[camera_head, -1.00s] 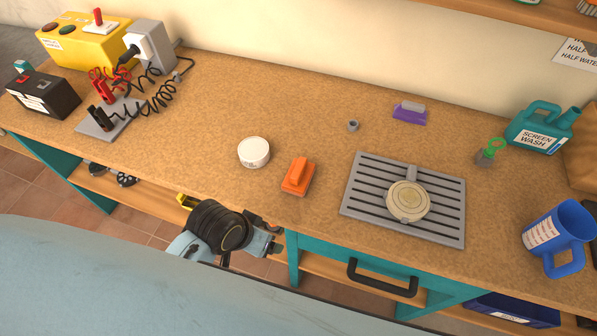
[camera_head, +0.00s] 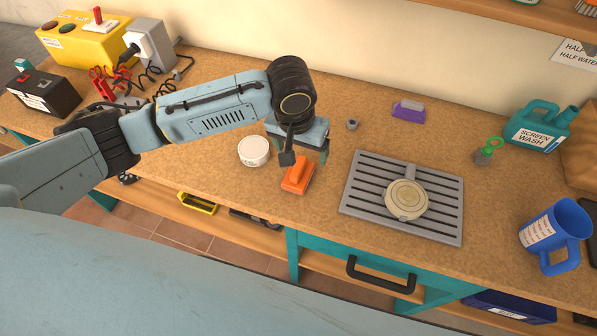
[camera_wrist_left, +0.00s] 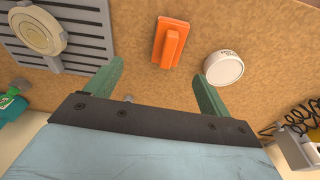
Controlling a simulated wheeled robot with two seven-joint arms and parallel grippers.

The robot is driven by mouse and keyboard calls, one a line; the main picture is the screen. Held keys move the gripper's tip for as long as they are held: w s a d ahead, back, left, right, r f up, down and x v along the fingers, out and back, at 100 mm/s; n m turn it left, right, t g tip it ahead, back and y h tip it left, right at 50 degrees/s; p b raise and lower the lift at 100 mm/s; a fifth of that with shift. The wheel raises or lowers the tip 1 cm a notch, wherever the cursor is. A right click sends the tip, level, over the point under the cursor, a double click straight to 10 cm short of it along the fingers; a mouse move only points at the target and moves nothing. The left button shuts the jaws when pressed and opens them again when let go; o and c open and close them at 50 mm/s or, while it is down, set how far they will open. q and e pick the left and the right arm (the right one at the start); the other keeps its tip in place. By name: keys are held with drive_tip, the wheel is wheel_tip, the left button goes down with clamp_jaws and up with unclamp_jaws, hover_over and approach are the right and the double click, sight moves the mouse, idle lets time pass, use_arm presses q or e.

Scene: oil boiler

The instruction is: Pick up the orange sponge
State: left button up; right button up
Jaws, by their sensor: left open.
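The orange sponge (camera_head: 297,176) lies on the brown worktop near its front edge, with a raised grip on top. It also shows in the left wrist view (camera_wrist_left: 171,42), ahead of the fingertips and between their lines. My left gripper (camera_head: 303,155) is open and empty above the worktop, just behind the sponge in the head view. Its two green fingers also show in the left wrist view (camera_wrist_left: 158,75), apart and not touching the sponge. My right gripper is out of view.
A round white tin (camera_head: 254,151) stands left of the sponge. A grey slotted tray (camera_head: 450,221) with a round beige lid-like object (camera_head: 407,199) lies to the right. A small grey cup (camera_head: 353,124) and a purple sponge (camera_head: 409,110) lie further back. The drawer handle (camera_head: 381,277) is below the front edge.

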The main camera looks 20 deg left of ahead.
sight(298, 166)
use_arm(q)
drive_tip(key=w+f, duration=0.1)
drive_tip(key=f, duration=0.7)
drive_tip(key=w+a+f+b, duration=0.1)
drive_tip(key=f, duration=0.3)
drive_tip(key=shift+w+a+f, duration=0.1)
drive_tip(key=shift+w+f, duration=0.15)
drive_tip(key=shift+w, duration=0.05)
drive_tip(key=c, duration=1.1)
